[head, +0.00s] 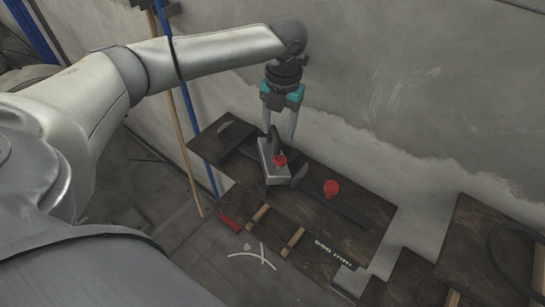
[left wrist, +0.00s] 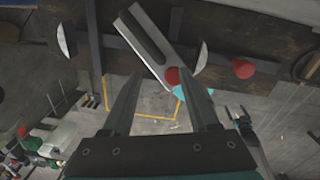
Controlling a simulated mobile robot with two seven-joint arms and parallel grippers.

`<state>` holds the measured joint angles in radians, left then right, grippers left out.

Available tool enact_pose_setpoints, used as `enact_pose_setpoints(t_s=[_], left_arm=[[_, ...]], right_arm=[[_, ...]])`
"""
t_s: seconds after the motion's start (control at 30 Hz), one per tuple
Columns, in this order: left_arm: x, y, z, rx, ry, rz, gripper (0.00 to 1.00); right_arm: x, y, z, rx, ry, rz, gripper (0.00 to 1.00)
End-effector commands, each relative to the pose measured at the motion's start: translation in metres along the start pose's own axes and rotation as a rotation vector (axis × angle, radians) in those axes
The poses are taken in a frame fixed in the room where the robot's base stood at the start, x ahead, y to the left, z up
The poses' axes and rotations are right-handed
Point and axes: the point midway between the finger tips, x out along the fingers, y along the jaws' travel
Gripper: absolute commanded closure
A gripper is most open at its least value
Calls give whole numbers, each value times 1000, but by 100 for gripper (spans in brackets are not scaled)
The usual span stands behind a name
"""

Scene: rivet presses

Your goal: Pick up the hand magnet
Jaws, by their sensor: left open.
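The hand magnet appears to be the pale grey block (head: 270,168) with a dark handle and a red knob at one end, on the dark wooden board. It also shows in the left wrist view (left wrist: 136,35), slanted, with its dark handle along the top and its red knob near my fingertips. My left gripper (head: 280,132) is open and points down over the handle; it also shows in the left wrist view (left wrist: 163,88). Nothing is between its fingers there, and the block lies beyond the tips. Whether they touch it I cannot tell.
A red knob (head: 331,188) stands on the board (head: 372,214) to the right of the magnet. A blue pole (head: 190,110) and a wooden pole (head: 182,125) stand left of the board. The grey wall (head: 400,100) rises close behind. White strips (head: 252,255) lie below.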

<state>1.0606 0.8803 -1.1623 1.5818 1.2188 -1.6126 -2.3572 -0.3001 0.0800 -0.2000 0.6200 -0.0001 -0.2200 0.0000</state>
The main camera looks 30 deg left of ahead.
Motion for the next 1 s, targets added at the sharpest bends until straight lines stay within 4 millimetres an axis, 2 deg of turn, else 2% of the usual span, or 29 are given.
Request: enact_pose_setpoints(t_s=[0.1, 0.27, 0.53, 0.67, 0.87, 1.0], left_arm=[[14, 0, 0, 1, 1, 0, 40], [24, 0, 0, 0, 0, 0, 40], [62, 0, 0, -1, 1, 1, 40], [69, -1, 0, 1, -1, 0, 40], [69, 0, 0, 1, -1, 0, 40], [69, 0, 0, 1, -1, 0, 56]], right_arm=[[0, 0, 0, 0, 0, 0, 0], [0, 0, 0, 0, 0, 0, 0], [1, 0, 0, 0, 0, 0, 0], [1, 0, 0, 0, 0, 0, 0], [1, 0, 0, 0, 0, 0, 0], [1, 0, 0, 0, 0, 0, 0]])
